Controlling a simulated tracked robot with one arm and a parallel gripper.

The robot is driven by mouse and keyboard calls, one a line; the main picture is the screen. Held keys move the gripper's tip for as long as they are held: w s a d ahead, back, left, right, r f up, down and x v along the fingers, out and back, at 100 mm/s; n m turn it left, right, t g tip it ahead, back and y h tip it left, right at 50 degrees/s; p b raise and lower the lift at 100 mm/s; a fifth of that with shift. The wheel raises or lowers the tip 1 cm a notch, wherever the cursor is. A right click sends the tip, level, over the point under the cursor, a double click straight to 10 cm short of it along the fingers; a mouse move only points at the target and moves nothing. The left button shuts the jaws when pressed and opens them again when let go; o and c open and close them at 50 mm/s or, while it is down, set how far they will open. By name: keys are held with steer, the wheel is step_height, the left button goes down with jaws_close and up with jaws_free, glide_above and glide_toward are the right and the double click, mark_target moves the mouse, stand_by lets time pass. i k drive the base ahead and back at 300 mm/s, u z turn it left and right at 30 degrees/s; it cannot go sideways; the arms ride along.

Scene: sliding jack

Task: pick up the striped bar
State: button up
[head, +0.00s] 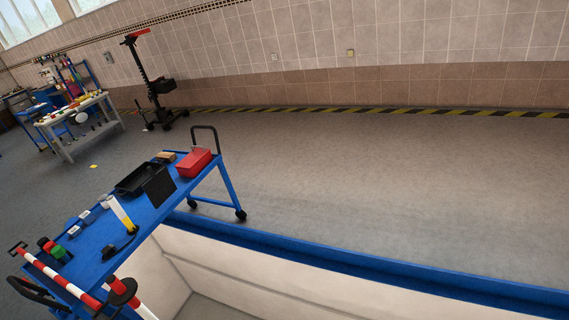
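A red-and-white striped bar (65,275) shows at the lower left of the head view. It lies slanted along the near end of a blue cart (105,268), with a dark hooked end at its upper left. A thicker red-and-white piece (134,302) shows lower right of it, next to a black round part (122,288); I cannot tell whether these belong to the same bar. The bottom edge of the picture cuts off this area. My gripper is not in view.
The cart carries a black tray (137,180), a red box (194,163) and several small items. A blue-edged pit (330,262) lies right of the cart. The grey floor (380,180) beyond is clear. A workbench (75,120) and a dark stand (150,80) stand farther back.

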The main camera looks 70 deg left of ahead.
mark_target(81, 294)
steer(key=u, duration=3.65)
steer(key=k, duration=0.75)
steer(key=u, duration=0.05)
steer(key=i, duration=0.75)
steer(key=z, duration=0.1)
